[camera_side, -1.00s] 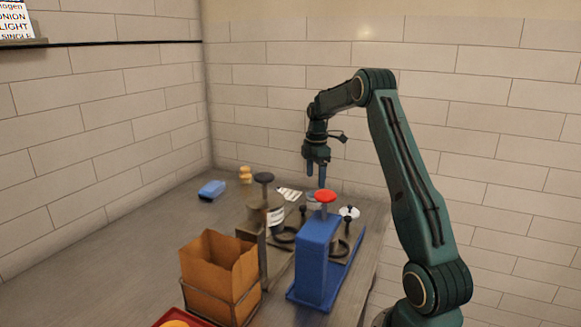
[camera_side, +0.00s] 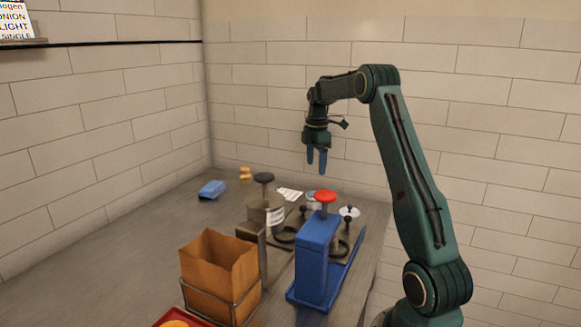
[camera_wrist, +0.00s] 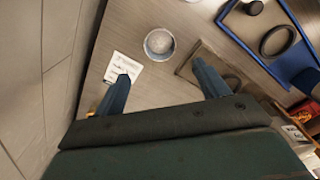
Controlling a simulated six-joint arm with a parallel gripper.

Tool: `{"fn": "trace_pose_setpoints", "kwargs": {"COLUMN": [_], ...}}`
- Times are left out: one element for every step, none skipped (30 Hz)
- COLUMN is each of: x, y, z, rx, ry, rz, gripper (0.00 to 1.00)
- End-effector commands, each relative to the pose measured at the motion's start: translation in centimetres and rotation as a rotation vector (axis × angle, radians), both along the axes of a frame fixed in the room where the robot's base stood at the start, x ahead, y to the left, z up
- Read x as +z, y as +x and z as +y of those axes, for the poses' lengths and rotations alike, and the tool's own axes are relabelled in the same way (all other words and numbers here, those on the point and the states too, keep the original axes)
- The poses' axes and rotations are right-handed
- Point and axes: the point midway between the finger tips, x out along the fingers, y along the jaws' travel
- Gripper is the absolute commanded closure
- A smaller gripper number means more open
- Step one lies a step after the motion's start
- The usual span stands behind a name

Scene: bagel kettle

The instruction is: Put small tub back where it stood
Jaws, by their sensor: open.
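The small tub (camera_wrist: 159,44) is a round, pale grey container seen from above in the wrist view. It stands on the counter beside a white printed card (camera_wrist: 124,68). In the side view the tub (camera_side: 311,197) is small and partly hidden behind the red-knobbed blue stand. My gripper (camera_side: 316,166) is open and empty, pointing down above the back of the counter. In the wrist view the fingertips of my gripper (camera_wrist: 160,72) are spread, with the tub just beyond the gap between them.
The blue stand with a red knob (camera_side: 327,197) is in front of the tub. The wall is behind. The left of the counter is mostly clear.

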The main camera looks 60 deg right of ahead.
Motion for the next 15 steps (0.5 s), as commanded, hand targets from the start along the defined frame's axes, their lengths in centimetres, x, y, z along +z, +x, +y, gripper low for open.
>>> {"fn": "trace_pose_setpoints", "kwargs": {"x": [0.0, 0.1, 0.2, 0.4, 0.5, 0.9, 1.1, 1.4, 1.9, 2.3, 2.8, 3.4, 3.9, 4.4, 5.1], "y": [0.0, 0.0, 0.1, 0.2, 0.2, 0.3, 0.4, 0.5, 0.7, 0.8, 0.9, 1.1, 1.2, 1.3, 1.3], "z": [0.1, 0.1, 0.3, 0.5, 0.7, 1.1, 1.5, 1.9, 2.7, 3.3, 3.9, 5.0, 5.7, 6.6, 7.8], "rx": [0.000, -0.001, -0.002, -0.004, -0.007, -0.013, -0.018, -0.024, -0.033, -0.041, -0.050, -0.063, -0.076, -0.087, -0.104], "ry": [-0.001, -0.001, -0.002, -0.004, -0.005, -0.008, -0.011, -0.013, -0.018, -0.022, -0.026, -0.033, -0.035, -0.040, -0.045], "rz": [-0.001, -0.001, -0.002, -0.004, -0.005, -0.008, -0.011, -0.013, -0.018, -0.022, -0.027, -0.035, -0.041, -0.049, -0.058], "gripper": [0.26, 0.26, 0.26, 0.26, 0.26, 0.26, 0.26, 0.26, 0.26, 0.26, 0.26, 0.26, 0.26, 0.26, 0.26]}}
